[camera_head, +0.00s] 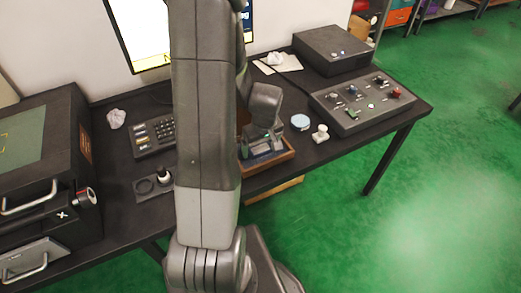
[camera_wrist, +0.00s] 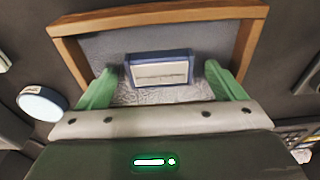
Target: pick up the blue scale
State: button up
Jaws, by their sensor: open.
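The blue scale, a blue block with a pale, label-like panel on its face, sits inside a wooden-rimmed tray. It shows in the wrist view (camera_wrist: 160,55), and part of it shows below my gripper in the head view. The tray's rim shows in the wrist view (camera_wrist: 160,14) and in the head view (camera_head: 270,165). My gripper (camera_wrist: 163,78) is open, with its green fingers on the left and right of the blue scale and gaps between. It hangs over the tray in the head view (camera_head: 262,142).
A round pale-blue item (camera_head: 300,121) and a small white piece (camera_head: 320,133) stand right of the tray. A control box (camera_head: 350,118) with knobs lies farther right. A keypad (camera_head: 154,137) and a dark pad (camera_head: 146,189) are to the left.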

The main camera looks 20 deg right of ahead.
jog(key=c, duration=1.1)
